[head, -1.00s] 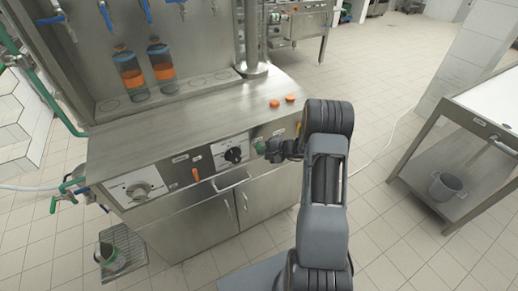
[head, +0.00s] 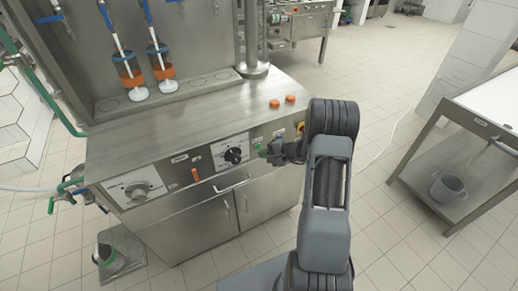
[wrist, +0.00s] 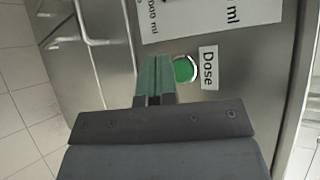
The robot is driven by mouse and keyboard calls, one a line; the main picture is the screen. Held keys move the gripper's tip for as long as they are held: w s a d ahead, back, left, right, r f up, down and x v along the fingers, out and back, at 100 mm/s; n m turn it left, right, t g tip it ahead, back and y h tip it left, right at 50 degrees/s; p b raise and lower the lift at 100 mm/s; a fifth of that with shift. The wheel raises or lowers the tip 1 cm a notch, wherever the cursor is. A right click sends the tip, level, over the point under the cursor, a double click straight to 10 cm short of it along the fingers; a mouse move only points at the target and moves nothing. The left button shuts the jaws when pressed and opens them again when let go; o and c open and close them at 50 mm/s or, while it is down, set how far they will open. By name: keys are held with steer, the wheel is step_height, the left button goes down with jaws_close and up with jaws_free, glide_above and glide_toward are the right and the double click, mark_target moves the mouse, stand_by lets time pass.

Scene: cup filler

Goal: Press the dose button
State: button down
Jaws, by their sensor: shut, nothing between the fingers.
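The round green dose button (wrist: 184,69) shows in the wrist view on the steel front panel, beside a white label reading "Dose" (wrist: 208,68). My gripper (wrist: 156,62) is shut and empty, its green fingers side by side. In the wrist view the fingertips are just left of the button and overlap its edge; I cannot tell whether they touch it. In the head view my gripper (head: 266,151) is at the right part of the panel.
A black dial (head: 234,155) and an orange switch (head: 195,174) sit left of my gripper. A door handle (head: 232,183) sticks out below. A steel table (head: 470,120) stands at the right.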

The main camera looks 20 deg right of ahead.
steer(key=shift+s+d+b, duration=0.2)
steer(key=shift+s+b, duration=0.25)
steer(key=shift+s, duration=1)
steer(key=shift+s+d+b, duration=0.15)
steer(key=shift+s+b, duration=0.25)
steer(key=shift+s, duration=1.05)
steer(key=s+a+r+n+g+h, duration=0.1)
steer(key=s+a+r+n+g, duration=0.1)
steer(key=s+a+g, duration=0.3)
steer(key=s+a+r+n+g+h, duration=0.1)
steer(key=s+n+g+h, duration=0.1)
steer(key=s+g, duration=0.35)
steer(key=s+a+r+n+t+h+p, duration=0.1)
steer(key=s+a+r+n+t+h, duration=0.1)
steer(key=r, duration=0.5)
steer(key=s+a+r+n+t+h, duration=0.3)
steer(key=s+r+n, duration=0.3)
steer(key=r, duration=0.2)
steer(key=shift+s+r+n+h+p, duration=0.2)
steer(key=shift+n+h+p, duration=0.15)
steer(key=shift+h, duration=0.35)
stand_by(1.9)
